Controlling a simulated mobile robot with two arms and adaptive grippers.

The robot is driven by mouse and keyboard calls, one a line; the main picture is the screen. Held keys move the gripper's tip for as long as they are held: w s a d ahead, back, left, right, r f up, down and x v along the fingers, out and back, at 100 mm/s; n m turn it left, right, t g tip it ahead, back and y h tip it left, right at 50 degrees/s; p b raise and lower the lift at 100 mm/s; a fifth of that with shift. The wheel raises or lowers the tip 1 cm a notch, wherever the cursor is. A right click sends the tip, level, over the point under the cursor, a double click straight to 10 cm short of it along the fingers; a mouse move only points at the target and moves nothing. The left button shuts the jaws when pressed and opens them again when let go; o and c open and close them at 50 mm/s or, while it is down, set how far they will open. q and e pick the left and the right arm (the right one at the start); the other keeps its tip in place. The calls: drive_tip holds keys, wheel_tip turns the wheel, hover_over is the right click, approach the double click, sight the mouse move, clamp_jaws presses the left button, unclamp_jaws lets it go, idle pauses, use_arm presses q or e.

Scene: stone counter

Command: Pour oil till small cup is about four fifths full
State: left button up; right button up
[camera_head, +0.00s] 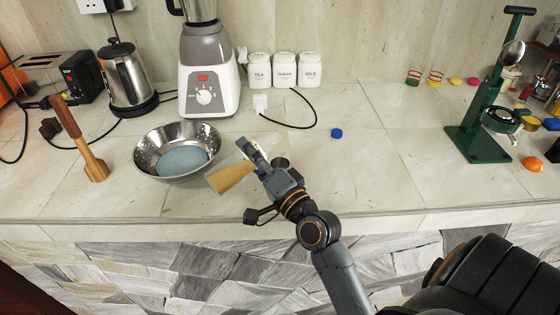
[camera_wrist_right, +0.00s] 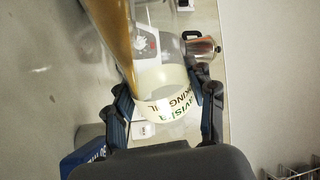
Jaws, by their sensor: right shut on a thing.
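My right gripper (camera_head: 259,158) is shut on a clear oil bottle (camera_head: 232,178) above the counter, just right of the metal bowl. The bottle lies tilted well over, with amber oil along one side. In the right wrist view the bottle's lettered label (camera_wrist_right: 172,108) shows between the two fingers (camera_wrist_right: 163,108), and amber oil (camera_wrist_right: 113,32) lies along its left side. A small grey round cup (camera_head: 281,162) shows just behind the right gripper, partly hidden; its oil level cannot be seen. I cannot see any stream of oil. My left gripper is not in view.
The metal bowl (camera_head: 148,150) has a pale blue round surface inside. A wooden-handled tool (camera_head: 80,138), kettle (camera_head: 124,80) and blender (camera_head: 208,75) stand left and behind. A blue cap (camera_head: 336,133) lies on clear counter. A green press (camera_head: 482,115) stands right.

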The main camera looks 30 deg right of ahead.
drive_tip(key=shift+r+m+p, duration=0.15)
drive_tip(key=shift+m+p, duration=0.45)
drive_tip(key=shift+m, duration=0.1)
idle(1.1)
drive_tip(key=shift+r+m+h+p, duration=0.4)
drive_tip(key=shift+r+m+p, duration=0.2)
drive_tip(key=shift+m+p, duration=0.5)
idle(1.4)
drive_tip(key=shift+d+f+m+p, duration=0.1)
drive_tip(key=shift+m+p, duration=0.25)
drive_tip(key=shift+m, duration=0.15)
idle(2.0)
